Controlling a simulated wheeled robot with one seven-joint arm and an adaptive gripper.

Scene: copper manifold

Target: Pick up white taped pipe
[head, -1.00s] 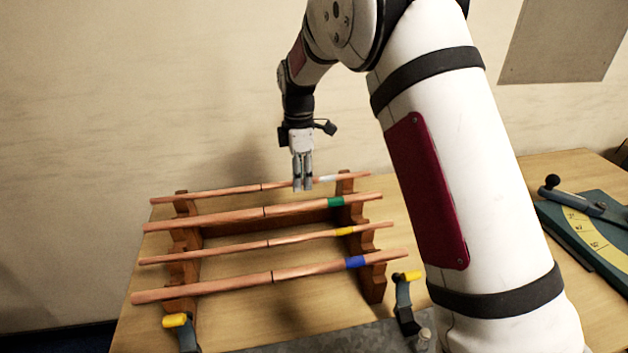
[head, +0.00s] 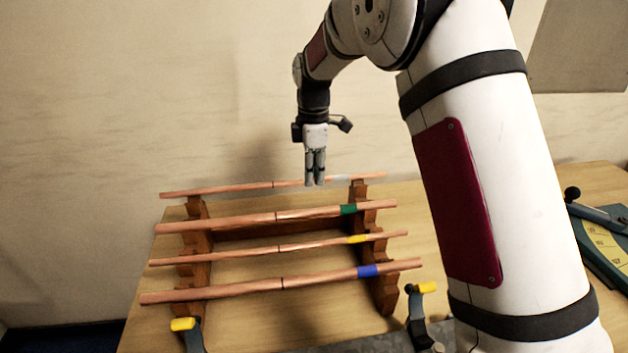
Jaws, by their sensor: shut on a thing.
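The white taped pipe (head: 225,189) is a thin copper pipe at the back of the wooden rack, with a white band (head: 342,178) right of its middle. My gripper (head: 315,183) points down and is shut on this pipe, between its middle mark and the white band. The fingers cover a short stretch of it. The pipe appears slightly above the rack's rear posts, its left end a little lower than its right.
Pipes with green (head: 348,209), yellow (head: 357,239) and blue (head: 367,271) bands lie across the wooden rack (head: 385,292) in front. Two yellow-tipped clamps (head: 422,288) stand at the table's front. A green bending tool (head: 605,240) is at right. A wall stands close behind.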

